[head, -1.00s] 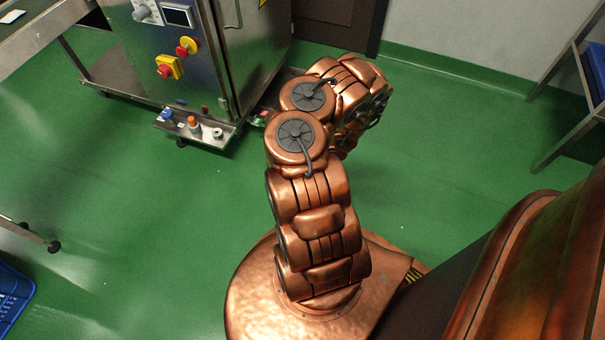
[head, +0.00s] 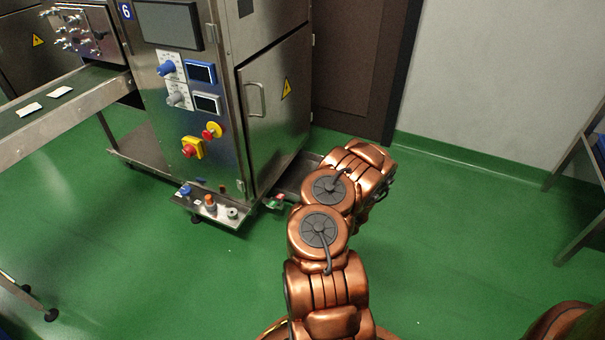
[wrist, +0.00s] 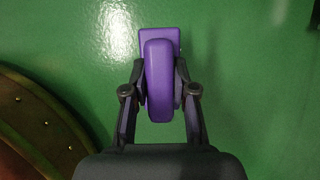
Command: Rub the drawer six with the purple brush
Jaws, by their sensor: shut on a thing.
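The purple brush (wrist: 158,95) is held in my gripper (wrist: 162,80) in the wrist view, with the fingers shut on its sides and green floor beneath. My gripper and the brush are hidden behind my arm in the head view. A steel machine (head: 225,130) marked with a blue number 6 plate (head: 126,11) stands at upper left in the head view. A shallow drawer-like tray (head: 222,220) sticks out low at its front, with several small items in it. I cannot tell for sure that this is drawer six. My arm is to the right of the machine.
Another low tray (head: 292,186) with small red and green items lies at the machine's right side, partly behind my arm. A conveyor (head: 60,105) carrying white packets runs left. A metal rack (head: 580,190) stands at the right edge. Green floor (head: 450,230) is free between.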

